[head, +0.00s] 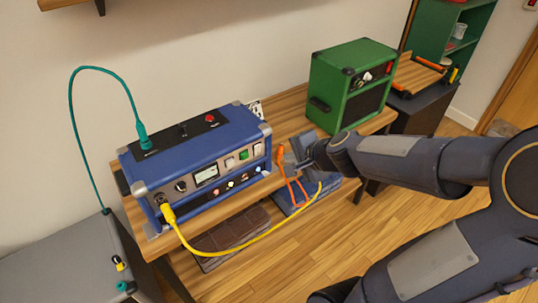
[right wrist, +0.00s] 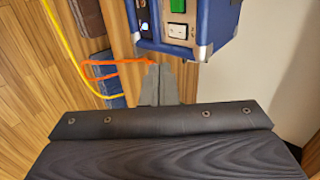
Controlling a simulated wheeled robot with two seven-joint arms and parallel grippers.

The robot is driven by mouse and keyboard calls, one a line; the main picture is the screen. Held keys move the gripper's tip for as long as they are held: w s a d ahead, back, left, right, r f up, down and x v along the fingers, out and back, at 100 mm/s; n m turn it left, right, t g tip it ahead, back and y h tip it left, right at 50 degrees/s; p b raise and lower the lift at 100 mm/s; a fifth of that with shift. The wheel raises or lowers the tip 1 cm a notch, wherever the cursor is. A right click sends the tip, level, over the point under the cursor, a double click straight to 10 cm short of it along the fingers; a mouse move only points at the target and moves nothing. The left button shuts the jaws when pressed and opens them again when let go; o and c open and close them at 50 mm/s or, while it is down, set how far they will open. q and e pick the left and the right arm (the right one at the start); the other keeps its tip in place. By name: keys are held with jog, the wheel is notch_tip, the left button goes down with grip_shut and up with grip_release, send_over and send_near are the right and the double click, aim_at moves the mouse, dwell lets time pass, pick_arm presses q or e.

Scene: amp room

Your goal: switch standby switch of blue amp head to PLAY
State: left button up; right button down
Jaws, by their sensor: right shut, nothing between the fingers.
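The blue amp head (head: 190,165) stands on a wooden bench. Its front panel has a small display (head: 206,174), a green switch (head: 243,155) and pale rocker switches, one at the right end (head: 257,149). In the right wrist view, the green switch (right wrist: 178,5) and the right-end white rocker (right wrist: 178,30) show. The labels and switch positions are too small to read. My right gripper (head: 287,157) is shut and empty, just off the right end of the amp's front. Its fingertips (right wrist: 160,72) are near the amp's lower corner, apart from the rocker. My left gripper is out of view.
An orange cable (head: 290,180) hangs by my right fingertips. A yellow cable (head: 240,240) loops from the amp front, a teal cable (head: 102,69) from its top. A green amp (head: 345,85) stands behind my right arm.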

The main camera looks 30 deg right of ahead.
jog(key=b, duration=0.5)
send_near(258, 150)
jog(key=s+f+x, duration=0.1)
jog(key=x, duration=0.4)
jog(key=shift+w+d+r, duration=0.15)
jog(key=shift+w+r, duration=0.15)
jog(key=shift+w, duration=0.45)
